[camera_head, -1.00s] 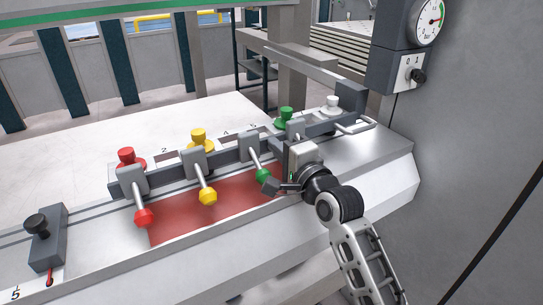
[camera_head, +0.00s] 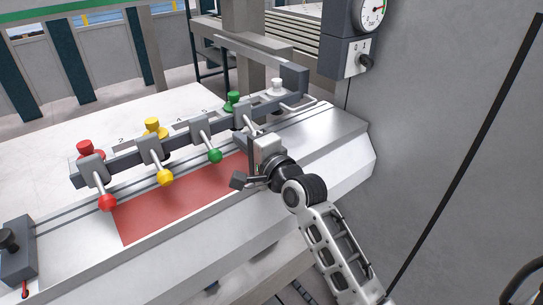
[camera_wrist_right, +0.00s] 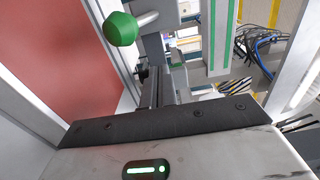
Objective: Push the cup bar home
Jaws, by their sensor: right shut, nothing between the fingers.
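The cup bar (camera_head: 130,158) is a long dark-grey beam lying diagonally over the bench in the head view. Along it stand a red cup (camera_head: 86,148), a yellow cup (camera_head: 153,127), a green cup (camera_head: 233,99) and a white cup (camera_head: 277,87). Levers with red, yellow and green balls point to the front. My right gripper (camera_head: 252,143) is shut and empty, up against or very near the bar, right of the green ball (camera_head: 215,156). Its fingertips are mostly hidden, so contact is unclear. In the right wrist view the green ball (camera_wrist_right: 121,29) is at upper left. My left gripper is out of view.
A red panel (camera_head: 180,205) lies in front of the bar on the metal bench (camera_head: 320,130). A grey block with a black knob (camera_head: 8,240) stands at far left. A grey wall with a gauge (camera_head: 369,12) and switch bounds the right side.

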